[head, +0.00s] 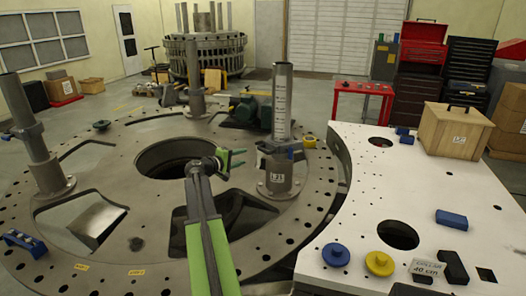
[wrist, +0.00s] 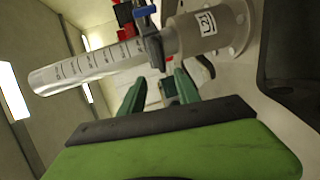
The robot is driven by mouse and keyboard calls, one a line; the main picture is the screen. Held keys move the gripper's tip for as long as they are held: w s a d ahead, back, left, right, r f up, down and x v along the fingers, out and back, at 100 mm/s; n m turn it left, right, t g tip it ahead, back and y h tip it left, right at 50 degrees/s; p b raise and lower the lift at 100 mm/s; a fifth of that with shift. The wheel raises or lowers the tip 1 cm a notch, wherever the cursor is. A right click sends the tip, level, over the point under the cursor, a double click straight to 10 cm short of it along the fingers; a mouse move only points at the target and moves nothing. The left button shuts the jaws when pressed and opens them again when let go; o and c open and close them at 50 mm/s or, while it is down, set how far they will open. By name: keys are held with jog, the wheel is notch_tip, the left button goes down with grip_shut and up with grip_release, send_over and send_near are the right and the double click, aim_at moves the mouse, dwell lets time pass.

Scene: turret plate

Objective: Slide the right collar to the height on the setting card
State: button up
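The right post (head: 282,105) is an upright grey tube with a printed scale, standing in a labelled base (head: 279,180). The right collar (head: 279,146) sits around it low down, just above the base, with a blue lever (wrist: 144,11). In the wrist view the collar (wrist: 153,48) and post (wrist: 95,65) appear sideways. My gripper (head: 238,160) is left of the collar with its green fingers apart and empty; they also show in the wrist view (wrist: 160,86), short of the collar. The setting card (head: 427,268) lies on the white table and seems to read 40 cm; its small print is unclear.
The round plate (head: 130,262) has a central hole and several openings. A left post (head: 38,150) and a back post (head: 195,75) also carry collars. The white table (head: 350,195) holds yellow and blue knobs, a blue block (head: 451,220) and a wooden box (head: 453,130).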

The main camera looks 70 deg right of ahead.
aim_at(263, 149)
jog(key=b+x, duration=0.3)
jog(key=x, duration=1.2)
jog(key=shift+s+d+f, duration=0.1)
jog(key=shift+d+f, duration=0.05)
jog(key=shift+d, duration=0.2)
grip_shut()
dwell(0.4)
